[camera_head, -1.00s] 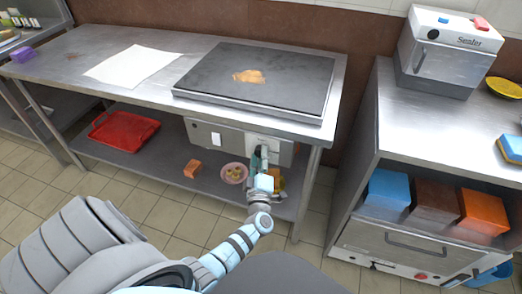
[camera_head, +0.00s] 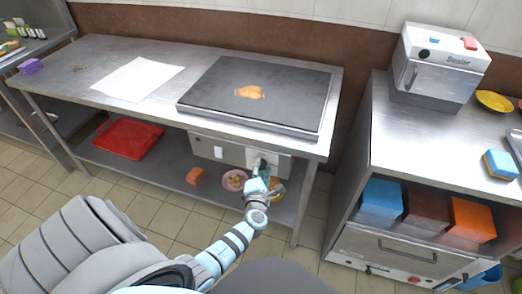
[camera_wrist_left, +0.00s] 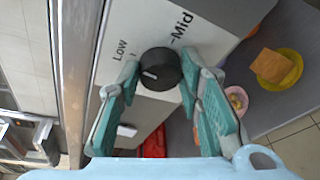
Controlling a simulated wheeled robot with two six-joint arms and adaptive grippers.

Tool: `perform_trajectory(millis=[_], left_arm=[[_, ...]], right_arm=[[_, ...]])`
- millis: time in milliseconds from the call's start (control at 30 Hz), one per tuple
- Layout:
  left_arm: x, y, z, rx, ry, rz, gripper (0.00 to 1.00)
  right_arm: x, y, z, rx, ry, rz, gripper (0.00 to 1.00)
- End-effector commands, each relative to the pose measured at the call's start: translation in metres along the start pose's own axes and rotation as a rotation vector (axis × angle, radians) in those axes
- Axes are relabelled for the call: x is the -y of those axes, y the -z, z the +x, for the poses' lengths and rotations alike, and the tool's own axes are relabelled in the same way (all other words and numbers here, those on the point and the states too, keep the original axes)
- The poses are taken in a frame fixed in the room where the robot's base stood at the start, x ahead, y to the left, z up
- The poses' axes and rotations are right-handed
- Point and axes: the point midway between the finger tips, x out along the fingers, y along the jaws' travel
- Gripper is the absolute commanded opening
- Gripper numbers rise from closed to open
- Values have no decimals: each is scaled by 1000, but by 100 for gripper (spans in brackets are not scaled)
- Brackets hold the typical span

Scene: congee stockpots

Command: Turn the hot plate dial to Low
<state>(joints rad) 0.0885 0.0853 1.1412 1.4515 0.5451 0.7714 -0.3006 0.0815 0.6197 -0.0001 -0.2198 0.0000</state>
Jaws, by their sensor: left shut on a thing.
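The black dial (camera_wrist_left: 160,69) with a white pointer line is on the front panel (camera_wrist_left: 222,28) of the hot plate counter. The "Low" label (camera_wrist_left: 121,48) and the "Mid" label (camera_wrist_left: 181,28) are printed beside it. The pointer line lies on the dial's left side in the left wrist view, not level with "Mid". My left gripper (camera_wrist_left: 160,76) has its green-padded fingers on either side of the dial and is shut on it. In the head view my left gripper (camera_head: 262,170) is at the panel below the hot plate (camera_head: 215,85) and hides most of the dial. My right gripper is not in view.
A pink bowl (camera_head: 234,180) and an orange block (camera_head: 195,176) sit on the lower shelf near my gripper. A red tray (camera_head: 128,139) is farther left. A cabinet with a sealer (camera_head: 438,65) stands to the right, across a floor gap.

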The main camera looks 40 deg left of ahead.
Motion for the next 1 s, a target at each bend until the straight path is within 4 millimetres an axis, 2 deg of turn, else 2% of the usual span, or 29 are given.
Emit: perform_trajectory(millis=[333, 833, 867, 967, 1000], left_arm=[[-2, 0, 0, 10, 40, -129, 5], [-2, 0, 0, 11, 45, -148, 5], [-2, 0, 0, 11, 44, -148, 36], [-2, 0, 0, 11, 44, -147, 52], [-2, 0, 0, 11, 44, -147, 54]], right_arm=[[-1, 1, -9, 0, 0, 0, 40], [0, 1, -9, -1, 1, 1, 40], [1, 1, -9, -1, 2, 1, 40], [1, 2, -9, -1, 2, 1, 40], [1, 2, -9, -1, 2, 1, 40]])
